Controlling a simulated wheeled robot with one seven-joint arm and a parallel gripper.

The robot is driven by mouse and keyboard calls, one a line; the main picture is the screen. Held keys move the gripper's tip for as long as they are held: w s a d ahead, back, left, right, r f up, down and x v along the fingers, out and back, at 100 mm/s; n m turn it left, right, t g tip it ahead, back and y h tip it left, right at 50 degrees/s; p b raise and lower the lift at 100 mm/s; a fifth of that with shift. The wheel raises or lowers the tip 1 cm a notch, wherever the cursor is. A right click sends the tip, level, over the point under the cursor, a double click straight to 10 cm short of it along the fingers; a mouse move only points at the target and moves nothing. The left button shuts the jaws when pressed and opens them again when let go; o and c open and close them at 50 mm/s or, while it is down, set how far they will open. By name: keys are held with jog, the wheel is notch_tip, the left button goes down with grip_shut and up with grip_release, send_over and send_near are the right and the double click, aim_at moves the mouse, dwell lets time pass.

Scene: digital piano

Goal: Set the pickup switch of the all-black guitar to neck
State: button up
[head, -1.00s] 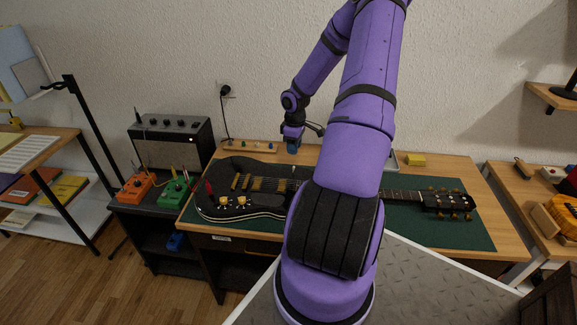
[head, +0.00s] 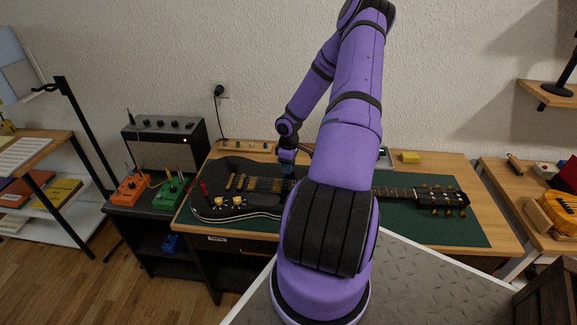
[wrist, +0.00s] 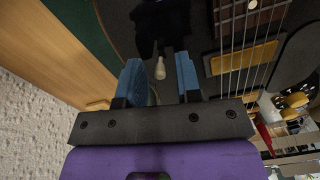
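The black guitar (head: 268,208) lies flat on a green mat, its body at the left and its headstock at the right. My gripper (head: 287,170) is low over the body, near where the neck begins. In the wrist view its two blue fingers (wrist: 158,63) are apart, one on each side of the pickup switch's cream tip (wrist: 160,69). I cannot tell whether either finger touches it. The strings and a gold pickup (wrist: 242,57) lie to the right of the fingers. In the head view the switch is hidden by my gripper, and my arm covers part of the guitar.
The green mat (head: 434,228) lies on a wooden bench. A rail with small coloured knobs (head: 250,147) and a yellow block (head: 410,157) are at the back. An amplifier (head: 165,143) and orange and green pedals (head: 170,194) stand left. The wall is close behind.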

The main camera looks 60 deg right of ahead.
grip_shut()
jog(key=shift+s+d+t+y, duration=0.15)
jog(key=shift+s+t+y, duration=0.15)
jog(key=shift+t+y, duration=0.15)
jog(key=shift+s+f+t+y, duration=0.1)
jog(key=shift+t+y, duration=0.15)
jog(key=shift+t, duration=0.6)
jog(key=shift+o, duration=0.9)
grip_release()
jog(key=shift+d, duration=0.1)
jog(key=v, duration=1.1)
